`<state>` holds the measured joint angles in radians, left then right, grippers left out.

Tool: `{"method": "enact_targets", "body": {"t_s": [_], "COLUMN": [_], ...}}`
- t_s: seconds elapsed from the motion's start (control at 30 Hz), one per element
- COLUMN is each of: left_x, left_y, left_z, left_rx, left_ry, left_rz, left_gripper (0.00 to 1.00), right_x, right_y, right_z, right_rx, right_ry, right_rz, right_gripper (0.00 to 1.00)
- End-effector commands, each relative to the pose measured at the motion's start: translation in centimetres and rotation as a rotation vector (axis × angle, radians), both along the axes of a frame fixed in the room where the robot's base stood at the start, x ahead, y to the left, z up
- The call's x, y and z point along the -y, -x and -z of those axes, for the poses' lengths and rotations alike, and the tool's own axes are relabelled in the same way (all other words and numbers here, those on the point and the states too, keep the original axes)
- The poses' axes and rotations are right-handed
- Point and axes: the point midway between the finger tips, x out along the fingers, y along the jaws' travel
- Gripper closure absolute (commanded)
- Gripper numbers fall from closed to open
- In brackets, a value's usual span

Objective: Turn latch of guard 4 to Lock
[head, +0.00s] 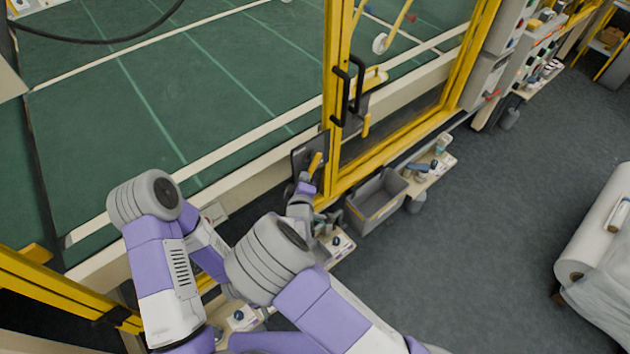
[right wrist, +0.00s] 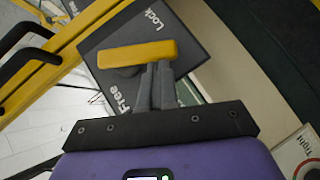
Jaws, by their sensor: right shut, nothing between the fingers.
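The latch is a yellow handle (right wrist: 135,54) on a dark square plate (right wrist: 188,72), printed "Lock" at the top and "Free" at lower left in the right wrist view. The handle lies nearly level there, between the two words. In the head view the handle (head: 315,163) and plate (head: 299,160) are beside the yellow door post. My right gripper (right wrist: 158,85) has its fingers together, with tips at the handle's near edge; I cannot tell whether they touch it. It shows small in the head view (head: 306,180). No guard number is readable. My left gripper is not seen.
Yellow door frame (head: 337,95) with a black pull handle (head: 349,90) stands close to the latch. A grey bin (head: 375,200) and a low shelf (head: 432,172) with small items sit below. A white roll (head: 598,225) is at right. The grey floor between is clear.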

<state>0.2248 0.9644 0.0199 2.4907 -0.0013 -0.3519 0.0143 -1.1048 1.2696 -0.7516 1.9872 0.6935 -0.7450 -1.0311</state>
Motion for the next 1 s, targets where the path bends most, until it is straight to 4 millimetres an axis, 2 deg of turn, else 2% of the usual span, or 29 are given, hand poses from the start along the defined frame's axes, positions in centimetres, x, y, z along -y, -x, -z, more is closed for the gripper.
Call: {"method": "enact_targets", "body": {"t_s": [0.03,0.1,0.5,0.7,1.0], "left_x": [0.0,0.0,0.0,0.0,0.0], "left_y": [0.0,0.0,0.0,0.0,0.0], "left_z": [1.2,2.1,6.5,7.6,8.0], "left_rx": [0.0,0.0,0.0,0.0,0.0], "left_ry": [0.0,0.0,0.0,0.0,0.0], "left_rz": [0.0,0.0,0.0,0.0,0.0], "left_gripper": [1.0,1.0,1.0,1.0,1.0], "right_x": [-0.3,-0.3,0.7,1.0,1.1], "right_y": [0.0,-0.1,-0.8,-1.0,-1.1], "right_z": [0.9,1.3,2.6,2.7,2.6], "right_rx": [0.03,0.069,0.245,0.29,0.31], "right_ry": [0.04,0.089,0.312,0.369,0.395], "right_rz": [-0.009,-0.011,-0.006,-0.006,-0.005], "right_gripper": [1.0,1.0,1.0,1.0,1.0]}}
